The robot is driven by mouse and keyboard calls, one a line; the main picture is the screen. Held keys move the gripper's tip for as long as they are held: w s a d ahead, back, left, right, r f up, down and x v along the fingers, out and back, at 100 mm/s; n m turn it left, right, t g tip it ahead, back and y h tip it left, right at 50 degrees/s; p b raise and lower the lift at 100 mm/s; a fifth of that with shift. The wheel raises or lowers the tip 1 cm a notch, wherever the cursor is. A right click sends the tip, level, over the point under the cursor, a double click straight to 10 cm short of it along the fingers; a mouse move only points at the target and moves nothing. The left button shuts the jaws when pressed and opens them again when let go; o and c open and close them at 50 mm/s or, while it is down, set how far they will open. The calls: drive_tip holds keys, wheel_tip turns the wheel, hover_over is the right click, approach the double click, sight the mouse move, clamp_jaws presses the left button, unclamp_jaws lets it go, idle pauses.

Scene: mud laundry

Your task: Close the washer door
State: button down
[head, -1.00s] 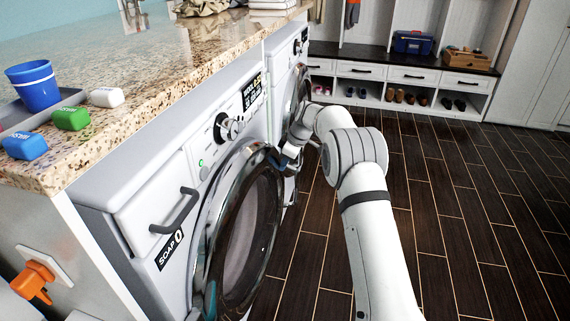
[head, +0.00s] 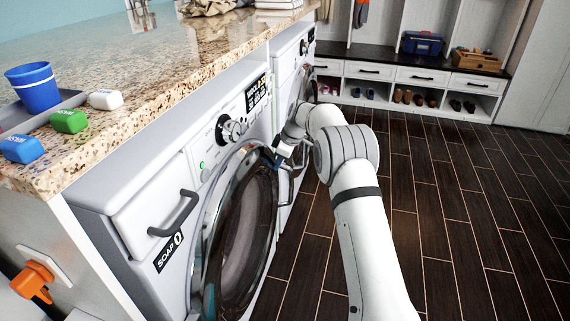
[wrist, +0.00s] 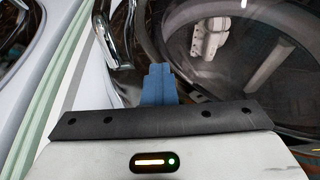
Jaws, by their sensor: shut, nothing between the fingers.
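The near white washer (head: 150,190) stands under the counter, with its round door (head: 245,225) of dark glass in a chrome rim. The door stands slightly out from the washer front; whether it is latched cannot be told. My gripper (head: 278,160) is shut and empty at the upper right part of the door rim. In the wrist view its blue fingers (wrist: 157,84) are together in front of the dark door glass (wrist: 255,60), close to the chrome rim (wrist: 113,35). Whether they touch the door is unclear.
A second front-loading machine (head: 291,75) stands just beyond. The granite counter (head: 150,90) above holds a blue cup (head: 35,88) and small green, white and blue blocks. The dark wood floor (head: 450,200) to the right is clear. A shoe bench (head: 400,85) stands at the back.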

drive_tip(key=s+d+r+m+p, duration=0.25)
drive_tip(key=s+d+r, duration=0.2)
drive_tip(key=r, duration=0.45)
drive_tip(key=s+d+r+m+p, duration=0.1)
drive_tip(key=s+d+r+p, duration=0.3)
drive_tip(key=r, duration=0.6)
drive_tip(key=s+d+r+m+t+h+p, duration=0.15)
drive_tip(key=s+d+r+m+p, duration=0.3)
drive_tip(key=s+r, duration=0.75)
drive_tip(key=s+d+m+h+p, duration=0.1)
drive_tip(key=s+d+m+p, duration=0.1)
drive_tip(key=s, duration=1.1)
drive_tip(key=s+d+r+m+h+p, duration=0.1)
drive_tip(key=s+d+m+p, duration=0.2)
drive_tip(key=s, duration=1)
drive_tip(key=m+p, duration=0.2)
drive_tip(key=p, duration=0.1)
drive_tip(key=shift+s+h, duration=0.3)
drive_tip(key=shift+h, duration=0.05)
